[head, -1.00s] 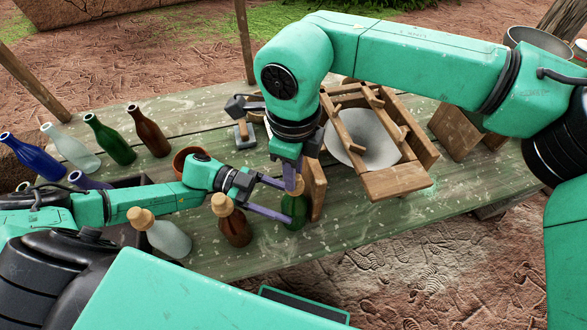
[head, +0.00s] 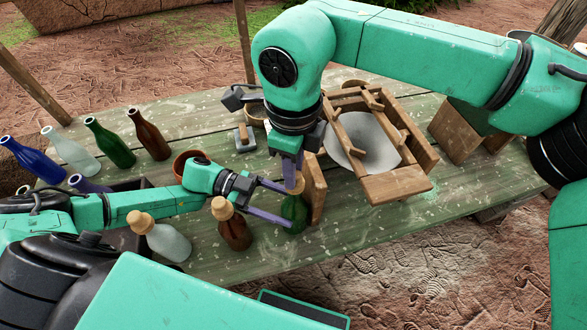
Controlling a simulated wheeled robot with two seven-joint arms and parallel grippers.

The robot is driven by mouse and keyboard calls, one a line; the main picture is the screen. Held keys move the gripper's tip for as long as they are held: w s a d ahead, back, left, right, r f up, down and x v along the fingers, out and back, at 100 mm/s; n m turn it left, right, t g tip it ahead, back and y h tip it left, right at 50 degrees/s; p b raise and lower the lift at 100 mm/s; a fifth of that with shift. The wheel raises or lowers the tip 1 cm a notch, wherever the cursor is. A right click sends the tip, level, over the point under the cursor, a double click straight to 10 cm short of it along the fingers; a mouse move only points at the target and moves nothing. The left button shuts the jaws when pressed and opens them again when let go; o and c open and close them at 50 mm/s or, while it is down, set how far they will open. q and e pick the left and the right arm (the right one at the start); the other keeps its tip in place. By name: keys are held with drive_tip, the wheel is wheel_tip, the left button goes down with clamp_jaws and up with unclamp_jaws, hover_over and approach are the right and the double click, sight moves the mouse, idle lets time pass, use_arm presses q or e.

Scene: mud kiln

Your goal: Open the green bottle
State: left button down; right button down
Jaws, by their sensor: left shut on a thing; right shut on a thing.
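The green bottle (head: 295,213) stands upright near the front edge of the table, with a tan cork (head: 296,184) at its top. My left gripper (head: 291,207) reaches in from the left and is shut on the bottle's body. My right gripper (head: 294,172) points down from above, shut on the cork. The fingers hide part of the bottle and cork, so I cannot tell whether the cork is still seated in the neck.
A brown corked bottle (head: 233,228) and a clear corked bottle (head: 166,239) stand left of the green one. A wooden frame (head: 397,184) holding a pale bowl (head: 362,143) is at right. Several uncorked bottles stand at left, including another green one (head: 109,143). A terracotta pot (head: 187,159) is behind my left arm.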

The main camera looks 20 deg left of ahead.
drive_tip(key=shift+r, duration=0.15)
wheel_tip(320, 180, up, 4)
drive_tip(key=shift+f, duration=0.1)
use_arm(q)
unclamp_jaws()
idle(0.3)
drive_tip(key=a, duration=0.2)
drive_tip(key=a+b, duration=0.1)
drive_tip(key=a, duration=0.1)
drive_tip(key=a+b, duration=0.1)
drive_tip(key=a, duration=0.2)
drive_tip(key=shift+w+r, duration=0.15)
drive_tip(key=shift+r, duration=0.25)
use_arm(e)
wheel_tip(320, 180, down, 2)
drive_tip(key=shift+f, duration=0.2)
use_arm(q)
drive_tip(key=shift+a+r, duration=0.1)
drive_tip(key=shift+a, duration=0.15)
drive_tip(key=shift+d+r, duration=0.1)
use_arm(e)
drive_tip(key=shift+d, duration=0.1)
